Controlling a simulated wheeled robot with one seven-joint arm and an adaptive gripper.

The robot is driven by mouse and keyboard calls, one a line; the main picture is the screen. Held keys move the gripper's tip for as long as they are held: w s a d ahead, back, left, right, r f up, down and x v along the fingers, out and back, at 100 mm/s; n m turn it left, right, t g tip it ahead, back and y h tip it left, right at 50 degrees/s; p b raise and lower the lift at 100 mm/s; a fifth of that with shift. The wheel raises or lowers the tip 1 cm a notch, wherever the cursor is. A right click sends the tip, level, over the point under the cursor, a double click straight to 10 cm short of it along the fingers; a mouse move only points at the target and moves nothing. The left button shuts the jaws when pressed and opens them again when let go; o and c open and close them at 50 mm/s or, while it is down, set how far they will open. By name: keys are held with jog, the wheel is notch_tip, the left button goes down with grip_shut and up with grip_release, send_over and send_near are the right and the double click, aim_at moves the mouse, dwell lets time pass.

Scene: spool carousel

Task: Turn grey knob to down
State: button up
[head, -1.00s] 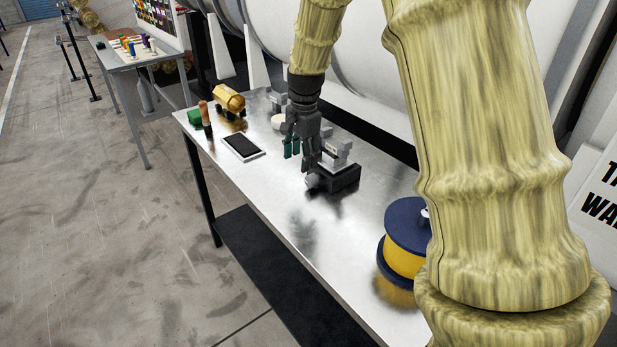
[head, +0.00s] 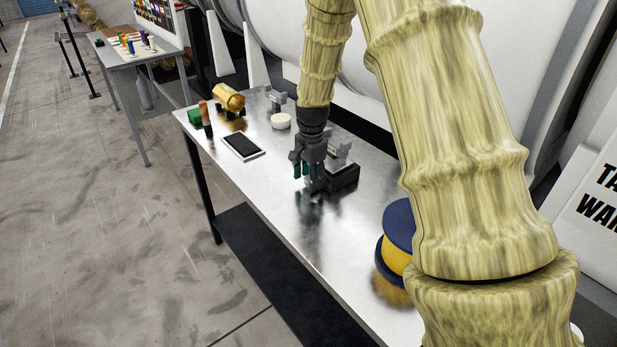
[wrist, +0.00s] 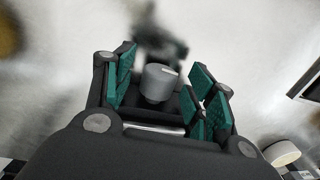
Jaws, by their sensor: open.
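The grey knob (wrist: 161,83) is a short cylinder with a small pale mark near its edge. In the wrist view it sits between the teal finger pads of my gripper (wrist: 165,90), with a visible gap on each side. In the head view my gripper (head: 309,174) is low at the front of the black box (head: 344,179) and hides the knob. The fingers are open. I cannot tell exactly which way the knob points.
A dark tablet (head: 243,146) and a white round piece (head: 281,121) lie farther along the metal table (head: 290,230). A gold drum (head: 229,97), green block (head: 195,116) and brown bottle (head: 205,113) stand beyond. A blue and yellow spool (head: 398,232) is nearer. The table's front edge is clear.

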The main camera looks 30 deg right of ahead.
jog(key=shift+f, duration=0.35)
jog(key=shift+c, duration=0.3)
jog(key=c, duration=1)
jog(key=shift+o, duration=0.2)
jog(key=shift+r+p, duration=0.15)
jog(key=shift+p, duration=0.25)
jog(key=shift+w+g+p, duration=0.1)
jog(key=shift+g+p, duration=0.4)
jog(key=shift+p, duration=0.3)
jog(key=g+p, duration=0.2)
jog(key=shift+w+p, duration=0.15)
jog(key=shift+p, duration=0.25)
jog(key=shift+w+g+p, duration=0.1)
jog(key=shift+g+p, duration=0.35)
jog(key=shift+g, duration=0.35)
jog(key=shift+f, duration=0.2)
